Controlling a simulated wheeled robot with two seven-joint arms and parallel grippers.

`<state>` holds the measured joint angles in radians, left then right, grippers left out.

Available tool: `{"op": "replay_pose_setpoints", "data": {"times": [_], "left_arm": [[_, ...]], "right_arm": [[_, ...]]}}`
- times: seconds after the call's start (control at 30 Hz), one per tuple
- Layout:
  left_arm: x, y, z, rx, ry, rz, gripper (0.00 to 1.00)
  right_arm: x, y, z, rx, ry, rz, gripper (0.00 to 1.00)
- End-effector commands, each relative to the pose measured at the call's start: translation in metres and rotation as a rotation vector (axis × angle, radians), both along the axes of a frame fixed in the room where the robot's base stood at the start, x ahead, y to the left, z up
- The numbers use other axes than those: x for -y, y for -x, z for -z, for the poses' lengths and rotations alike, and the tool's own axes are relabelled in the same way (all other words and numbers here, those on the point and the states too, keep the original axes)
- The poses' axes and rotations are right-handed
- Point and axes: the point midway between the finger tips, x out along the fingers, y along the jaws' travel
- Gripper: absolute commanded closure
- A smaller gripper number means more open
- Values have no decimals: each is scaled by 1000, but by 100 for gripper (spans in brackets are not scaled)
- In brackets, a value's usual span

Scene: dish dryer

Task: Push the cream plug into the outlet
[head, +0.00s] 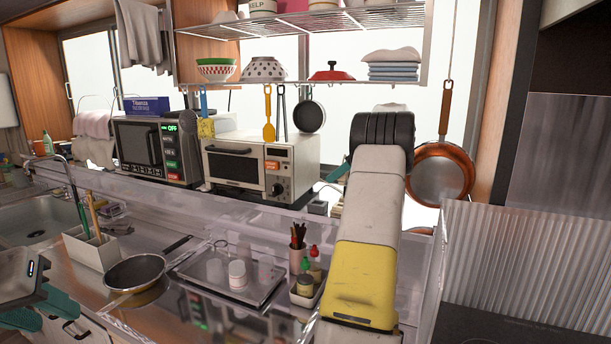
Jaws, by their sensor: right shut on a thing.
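My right arm, white and yellow, reaches up and away over the counter. Its dark wrist hides most of my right gripper (338,172); only a teal finger shows left of the wrist, by the right side of the white toaster oven. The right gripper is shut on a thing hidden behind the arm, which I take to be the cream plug. I cannot make out the plug or the outlet. My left gripper (40,311) is at the lower left edge, its teal fingers apart and empty, above the cabinet front.
A white toaster oven (250,163) and a microwave (148,150) stand on the back ledge. A wire shelf (310,25) hangs above. A copper pan (440,175) hangs right of my wrist. A frying pan (133,273), tray (218,293) and condiment holder fill the counter.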

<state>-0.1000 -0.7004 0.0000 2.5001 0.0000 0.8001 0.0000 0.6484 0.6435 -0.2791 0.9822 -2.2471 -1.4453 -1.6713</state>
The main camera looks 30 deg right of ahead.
Motion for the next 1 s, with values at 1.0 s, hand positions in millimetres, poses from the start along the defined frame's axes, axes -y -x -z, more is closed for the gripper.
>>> {"op": "replay_pose_setpoints", "data": {"times": [1.0], "left_arm": [[0,0,0,0,0,0,64]], "right_arm": [[0,0,57,0,-1,1,100]]}}
